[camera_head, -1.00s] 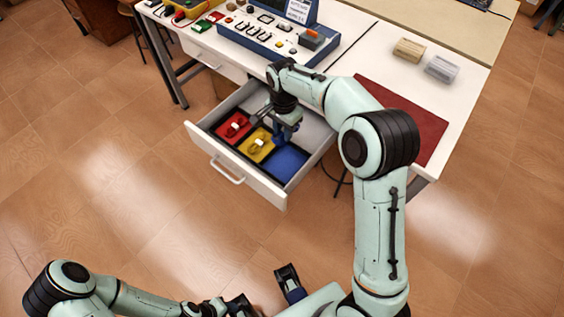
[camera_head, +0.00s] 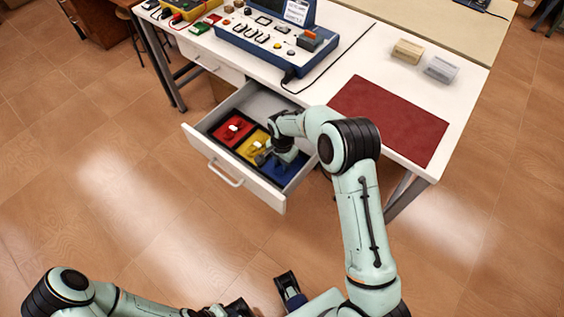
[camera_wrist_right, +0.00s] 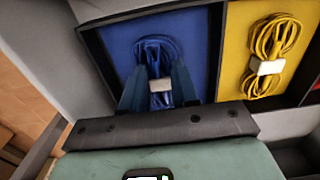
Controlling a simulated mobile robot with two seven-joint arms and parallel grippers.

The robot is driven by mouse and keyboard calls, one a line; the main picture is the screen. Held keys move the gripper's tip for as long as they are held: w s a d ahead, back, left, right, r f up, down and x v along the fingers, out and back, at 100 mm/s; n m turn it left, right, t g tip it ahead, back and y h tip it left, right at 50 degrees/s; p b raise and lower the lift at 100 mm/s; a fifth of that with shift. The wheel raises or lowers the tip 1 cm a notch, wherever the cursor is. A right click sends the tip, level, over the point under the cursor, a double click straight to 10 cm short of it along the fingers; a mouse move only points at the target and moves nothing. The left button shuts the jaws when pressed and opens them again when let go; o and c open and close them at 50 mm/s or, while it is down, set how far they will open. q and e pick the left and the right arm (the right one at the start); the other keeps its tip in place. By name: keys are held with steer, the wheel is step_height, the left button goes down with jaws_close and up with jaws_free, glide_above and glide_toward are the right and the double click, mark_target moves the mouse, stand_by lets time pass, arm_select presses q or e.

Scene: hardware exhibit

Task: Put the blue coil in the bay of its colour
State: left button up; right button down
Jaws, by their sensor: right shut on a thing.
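The blue coil (camera_wrist_right: 156,60) shows in the right wrist view, over the blue bay (camera_wrist_right: 118,35), between the fingers of my right gripper (camera_wrist_right: 158,90). The gripper is shut on it around its pale band. In the head view my right gripper (camera_head: 276,158) is down in the open drawer (camera_head: 232,182) at the blue bay (camera_head: 290,167), and hides the coil. I cannot tell whether the coil touches the bay floor. My left gripper (camera_head: 236,307) is low at the picture's bottom, far from the drawer; its fingers are unclear.
The yellow bay (camera_head: 246,146) holds a yellow coil (camera_wrist_right: 272,45), and the red bay (camera_head: 226,122) holds a red coil. Dark dividers (camera_wrist_right: 218,50) separate the bays. The desk (camera_head: 350,65) above carries a blue console (camera_head: 268,38) and a dark red mat (camera_head: 390,118).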

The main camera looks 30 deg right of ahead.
steer(key=shift+f, duration=0.2)
steer(key=c, duration=0.9)
jaws_free()
steer(key=shift+o, duration=0.2)
steer(key=shift+r, duration=0.1)
steer(key=shift+r, duration=0.25)
step_height(320, 180, up, 12)
steer(key=shift+p, duration=0.45)
steer(key=shift+f, duration=0.15)
